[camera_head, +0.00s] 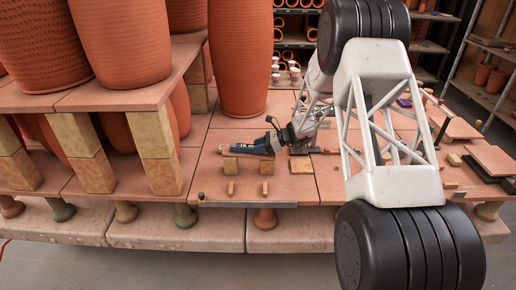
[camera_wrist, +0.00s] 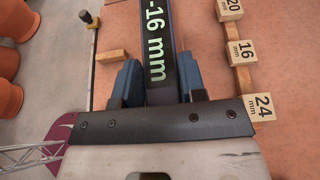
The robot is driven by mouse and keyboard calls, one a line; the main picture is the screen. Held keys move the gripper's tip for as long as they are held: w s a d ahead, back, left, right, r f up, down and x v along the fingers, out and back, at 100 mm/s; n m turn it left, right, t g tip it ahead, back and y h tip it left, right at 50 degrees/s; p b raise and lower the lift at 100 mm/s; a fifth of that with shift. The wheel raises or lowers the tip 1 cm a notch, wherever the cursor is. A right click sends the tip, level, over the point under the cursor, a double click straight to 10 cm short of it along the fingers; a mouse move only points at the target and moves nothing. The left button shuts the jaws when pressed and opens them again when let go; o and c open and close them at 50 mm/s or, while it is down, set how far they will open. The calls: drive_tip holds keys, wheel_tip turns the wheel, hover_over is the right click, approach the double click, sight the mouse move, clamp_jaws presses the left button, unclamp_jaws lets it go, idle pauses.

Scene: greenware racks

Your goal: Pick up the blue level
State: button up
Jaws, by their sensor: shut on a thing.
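The blue level, a dark blue bar with a pale "-16 mm" marking, shows in the head view (camera_head: 250,147) and the wrist view (camera_wrist: 158,45). In the head view it lies nearly level, pointing left from my gripper (camera_head: 278,139), with a tan far end. In the wrist view my gripper (camera_wrist: 160,83) has one blue finger on each side of the bar, shut on it. The bar runs up past the top edge of that view, so its far end is hidden there. I cannot tell whether it touches the tiles or blocks below.
Small wooden blocks (camera_head: 302,167) stand on the tiled shelf. In the wrist view, blocks marked 20, 16 (camera_wrist: 240,51) and 24 lie to the right. A metal strip (camera_head: 248,205) runs along the front edge. Large terracotta pots (camera_head: 240,60) crowd the left and back.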

wheel_tip(320, 180, up, 3)
drive_tip(key=shift+f, duration=0.2)
drive_tip(key=shift+s+r, duration=0.2)
drive_tip(key=shift+r, duration=0.1)
drive_tip(key=s+d+r, duration=0.1)
drive_tip(key=s+d, duration=0.2)
drive_tip(key=s, duration=1.2)
drive_tip(key=shift+d+r, duration=0.15)
drive_tip(key=shift+s, duration=0.15)
drive_tip(key=shift+d, duration=0.1)
